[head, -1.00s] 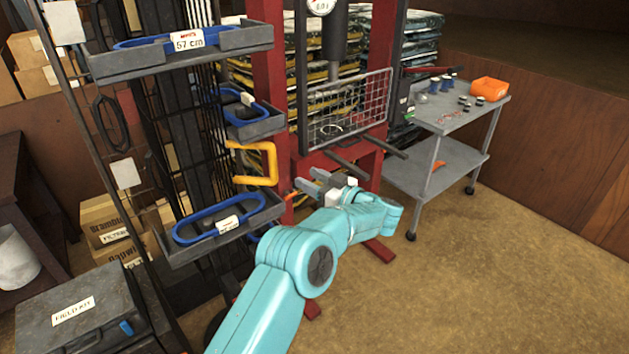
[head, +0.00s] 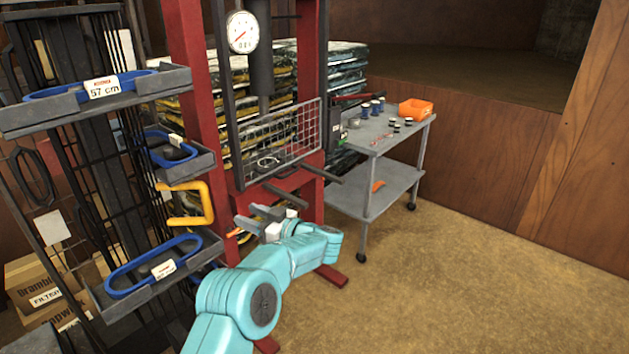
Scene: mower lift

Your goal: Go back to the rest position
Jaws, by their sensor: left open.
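My left gripper (head: 268,220) is at the end of the teal arm that comes in from the bottom of the head view. Its two grey fingers are apart with nothing between them. It is in front of the lower part of the red press frame (head: 190,95), below the wire mesh guard (head: 290,140). I cannot tell whether it touches the press. My right gripper is not in view.
A rack on the left holds trays with blue belts (head: 155,265) and has a yellow handle (head: 195,203) beside my left gripper. A grey cart (head: 385,140) carries small parts and an orange bin (head: 416,109). The floor (head: 460,275) at the right is clear.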

